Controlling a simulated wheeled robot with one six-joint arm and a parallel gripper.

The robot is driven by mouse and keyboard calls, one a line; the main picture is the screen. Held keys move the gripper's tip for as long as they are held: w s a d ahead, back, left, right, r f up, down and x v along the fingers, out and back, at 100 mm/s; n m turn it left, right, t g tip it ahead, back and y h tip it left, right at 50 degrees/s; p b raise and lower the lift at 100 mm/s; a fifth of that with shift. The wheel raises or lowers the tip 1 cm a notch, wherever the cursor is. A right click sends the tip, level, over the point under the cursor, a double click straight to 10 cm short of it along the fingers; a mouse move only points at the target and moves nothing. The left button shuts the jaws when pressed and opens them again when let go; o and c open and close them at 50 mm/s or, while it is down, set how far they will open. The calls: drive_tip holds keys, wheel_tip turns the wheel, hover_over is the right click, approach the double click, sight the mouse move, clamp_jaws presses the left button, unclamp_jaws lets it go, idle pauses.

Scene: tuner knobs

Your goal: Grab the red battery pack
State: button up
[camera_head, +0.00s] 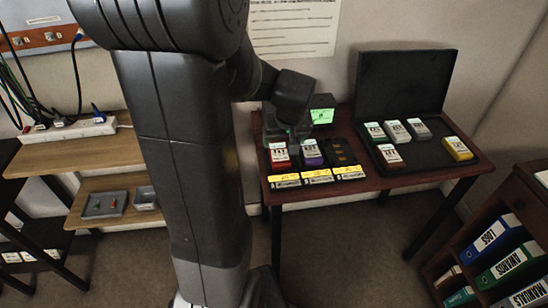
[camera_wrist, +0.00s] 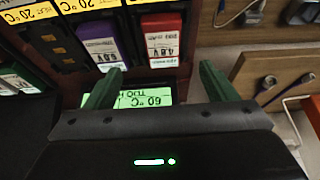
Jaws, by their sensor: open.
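The red battery pack (camera_head: 279,154) stands in the left slot of a dark charger on the table, its white label reading 4.8V in the wrist view (camera_wrist: 163,38). A purple pack (camera_head: 311,153) is in the slot beside it, also visible in the wrist view (camera_wrist: 101,42). My gripper (camera_wrist: 160,76) is open and empty, its green fingers spread in front of a lit screen. The red pack lies beyond the fingertips, apart from them. In the head view my gripper (camera_head: 291,130) is partly hidden behind my arm, just behind the charger.
The lit screen (camera_wrist: 147,97) reads 60 °C and seems to say too hot. Yellow 20 °C labels (camera_head: 318,176) line the charger's front. The third slot (camera_head: 340,152) is empty.

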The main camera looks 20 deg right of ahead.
sight(279, 154)
drive_tip(key=x, duration=0.4)
drive_tip(key=shift+w+f, duration=0.25)
drive_tip(key=shift+f, duration=0.1)
drive_tip(key=x, duration=0.3)
drive_tip(key=shift+w+f, duration=0.25)
drive_tip(key=shift+w, duration=0.25)
drive_tip(key=shift+w+f+b, duration=0.25)
drive_tip(key=shift+f+b, duration=0.05)
drive_tip(key=shift+f, duration=0.3)
drive_tip(key=shift+f+b, duration=0.2)
drive_tip(key=shift+b, duration=0.2)
drive_tip(key=c, duration=1.1)
